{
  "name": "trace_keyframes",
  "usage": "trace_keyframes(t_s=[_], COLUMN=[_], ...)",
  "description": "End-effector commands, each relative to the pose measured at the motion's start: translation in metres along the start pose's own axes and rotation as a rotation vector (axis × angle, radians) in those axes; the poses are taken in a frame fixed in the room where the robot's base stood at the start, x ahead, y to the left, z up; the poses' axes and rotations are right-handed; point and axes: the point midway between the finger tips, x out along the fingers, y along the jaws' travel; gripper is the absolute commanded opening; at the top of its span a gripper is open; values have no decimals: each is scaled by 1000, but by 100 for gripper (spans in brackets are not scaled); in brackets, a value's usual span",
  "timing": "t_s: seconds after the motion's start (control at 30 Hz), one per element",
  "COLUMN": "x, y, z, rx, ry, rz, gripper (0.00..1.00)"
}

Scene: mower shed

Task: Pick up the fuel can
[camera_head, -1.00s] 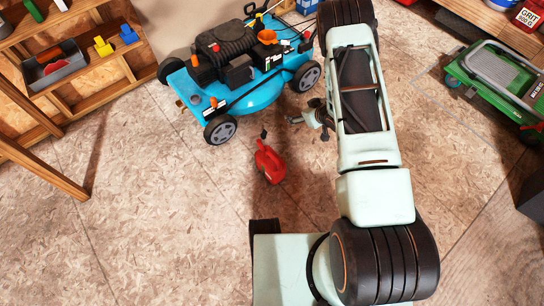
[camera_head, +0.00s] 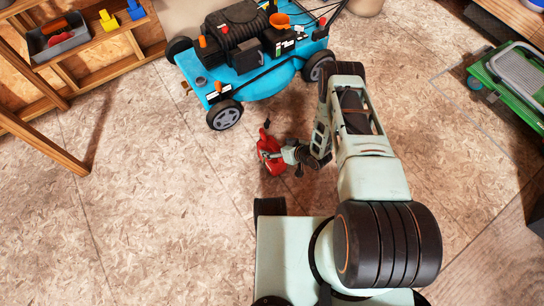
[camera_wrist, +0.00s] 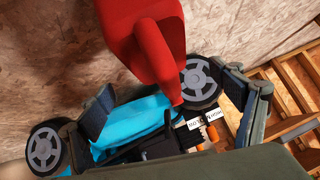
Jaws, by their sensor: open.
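The red fuel can (camera_head: 267,143) stands on the floor in front of the blue mower in the head view. Its dark spout tip points up toward the mower. My gripper (camera_head: 284,156) is at the can's right side, and its fingers overlap part of the can, so contact is unclear there. In the wrist view the can (camera_wrist: 148,40) fills the upper middle, close to my gripper (camera_wrist: 172,100). The two dark fingers are spread wide, left and right below the can. My gripper is open and holds nothing.
The blue mower (camera_head: 240,60) stands just beyond the can. A wooden shelf (camera_head: 120,55) with bins is at the upper left. The floor (camera_head: 150,200) left of the can is clear.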

Motion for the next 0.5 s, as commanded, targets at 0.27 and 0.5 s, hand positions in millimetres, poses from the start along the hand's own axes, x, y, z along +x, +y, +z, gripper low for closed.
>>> trace_keyframes(t_s=[0.27, 0.5], x=[33, 55], y=[0, 0], z=[-3, -6], rx=[-3, 0], ry=[0, -1], rz=[-1, 0], gripper=[85, 85])
